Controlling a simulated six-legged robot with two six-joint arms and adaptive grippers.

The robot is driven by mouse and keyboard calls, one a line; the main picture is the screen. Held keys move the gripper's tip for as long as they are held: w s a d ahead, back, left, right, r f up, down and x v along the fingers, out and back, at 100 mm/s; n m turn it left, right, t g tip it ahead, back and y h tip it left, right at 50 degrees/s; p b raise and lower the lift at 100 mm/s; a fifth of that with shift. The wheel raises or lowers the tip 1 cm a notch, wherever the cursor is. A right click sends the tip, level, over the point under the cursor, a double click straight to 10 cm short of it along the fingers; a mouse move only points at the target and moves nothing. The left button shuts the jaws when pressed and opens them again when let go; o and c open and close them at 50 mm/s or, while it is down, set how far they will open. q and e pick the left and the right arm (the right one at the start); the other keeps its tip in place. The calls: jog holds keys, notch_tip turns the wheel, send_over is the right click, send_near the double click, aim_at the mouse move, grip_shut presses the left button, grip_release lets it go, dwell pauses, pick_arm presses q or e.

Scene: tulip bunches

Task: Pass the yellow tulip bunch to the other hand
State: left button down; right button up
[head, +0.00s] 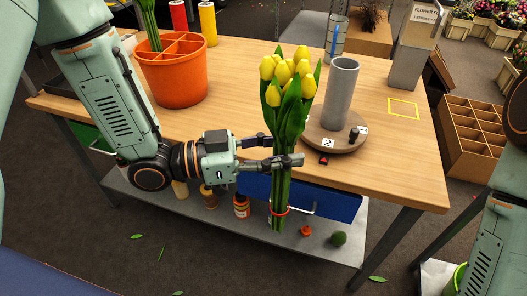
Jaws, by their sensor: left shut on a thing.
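The yellow tulip bunch (288,88) stands upright in the middle of the head view, blooms up and green stems down, with an orange band low on the stems. My right gripper is not in view; only a part of my right arm (487,245) shows at the right edge.
A grey cylinder vase (339,95) stands on a round wooden turntable (322,142) just right of the blooms. An orange divided pot (172,80) is at the table's left. A yellow square outline (403,107) marks bare tabletop (400,150) at right. A blue drawer (335,202) is below.

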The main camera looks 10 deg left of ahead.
pick_arm(q)
jog(key=shift+w+d+r+m+g, duration=0.1)
jog(key=shift+d+m+g, duration=0.15)
jog(key=shift+m+g, duration=0.05)
jog(key=shift+w+d+f+m+g, duration=0.15)
jog(key=shift+w+f+m+g, duration=0.5)
jog(key=shift+m+g, duration=1.3)
jog(key=shift+w+d+f+m+g, duration=0.25)
jog(key=shift+f+m+g, duration=0.8)
jog(key=shift+g, duration=1.65)
jog(key=shift+w+d+f+m+g, duration=0.1)
jog(key=shift+w+f+m+g, duration=0.55)
jog(key=shift+m+g, duration=1.3)
jog(key=shift+s+n+g, duration=0.15)
jog(key=shift+n+g, duration=0.25)
jog(key=shift+n, duration=0.05)
jog(key=shift+f, duration=0.1)
